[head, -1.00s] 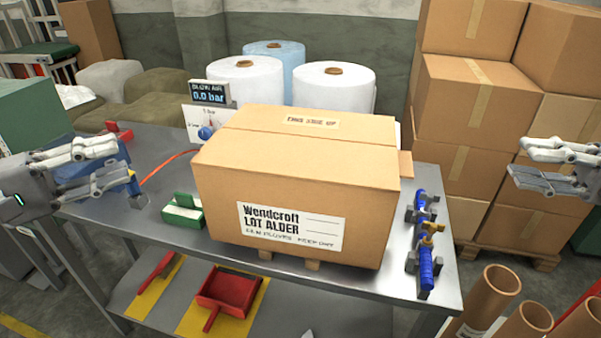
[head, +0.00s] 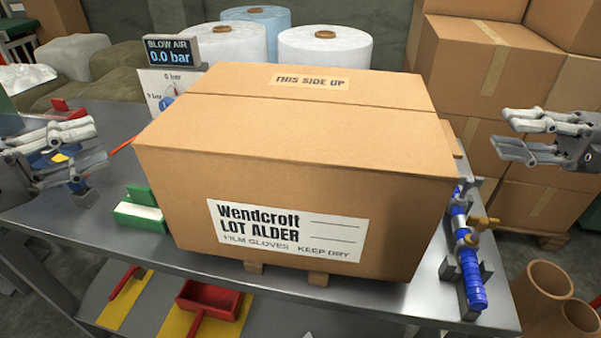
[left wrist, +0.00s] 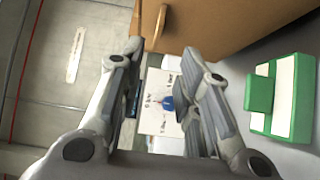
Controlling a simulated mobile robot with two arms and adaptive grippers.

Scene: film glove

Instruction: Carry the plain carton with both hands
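The plain carton (head: 300,150) is a large brown box with a "Wendcroft LOT ALDER" label on its front and a "THIS SIDE UP" strip on top. It sits upright on small wooden blocks on the grey metal bench (head: 110,225). My left gripper (head: 100,143) is open and empty, left of the carton and apart from it. In the left wrist view its spread fingers (left wrist: 165,60) show with the carton's brown side (left wrist: 225,25) beyond them. My right gripper (head: 500,132) is open and empty, right of the carton with a gap between.
A blow air gauge panel (head: 172,55) stands behind the carton's left corner. A green and white block (head: 138,212) lies left of it. Blue valve fittings (head: 466,250) line the bench's right edge. White rolls (head: 325,50) and stacked cartons (head: 480,80) stand behind.

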